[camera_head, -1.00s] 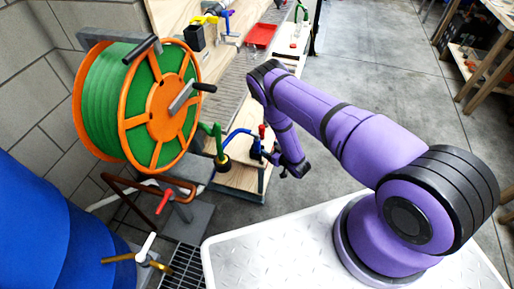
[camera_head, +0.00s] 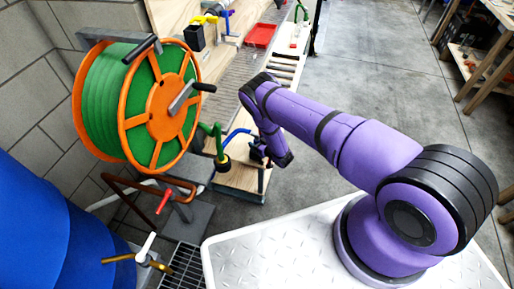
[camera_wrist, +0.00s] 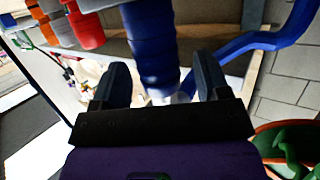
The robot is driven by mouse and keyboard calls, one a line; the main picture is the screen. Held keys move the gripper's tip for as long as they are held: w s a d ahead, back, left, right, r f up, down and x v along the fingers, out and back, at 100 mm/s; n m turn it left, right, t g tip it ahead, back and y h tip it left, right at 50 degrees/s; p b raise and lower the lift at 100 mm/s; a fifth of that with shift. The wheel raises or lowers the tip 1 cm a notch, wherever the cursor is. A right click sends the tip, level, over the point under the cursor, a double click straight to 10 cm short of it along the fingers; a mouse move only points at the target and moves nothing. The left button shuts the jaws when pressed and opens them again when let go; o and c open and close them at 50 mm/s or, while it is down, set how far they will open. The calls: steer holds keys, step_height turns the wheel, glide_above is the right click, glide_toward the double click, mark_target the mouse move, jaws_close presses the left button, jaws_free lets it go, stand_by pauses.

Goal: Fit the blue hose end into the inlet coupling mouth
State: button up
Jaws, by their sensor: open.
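In the wrist view my gripper (camera_wrist: 163,70) is open, with one dark finger on each side of a thick blue hose end (camera_wrist: 150,40). Gaps show on both sides of the hose, so it is not gripped. A pale, blurred piece shows at the hose's lower end; I cannot tell whether it is the inlet coupling mouth. In the head view the blue hose (camera_head: 236,134) arches from near the green hose towards my gripper (camera_head: 260,153), at the near end of the bench. My arm hides much of that spot.
A red cylindrical piece (camera_wrist: 86,30) stands left of the hose in the wrist view. A green hose (camera_head: 218,140) rises in a black-and-yellow holder beside the blue one. An orange-and-green reel (camera_head: 160,105) stands at the left.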

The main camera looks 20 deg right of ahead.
steer(key=shift+w+a+f, duration=0.1)
steer(key=shift+w, duration=0.25)
steer(key=shift+c, duration=0.2)
steer(key=c, duration=1.1)
steer(key=shift+o, duration=0.2)
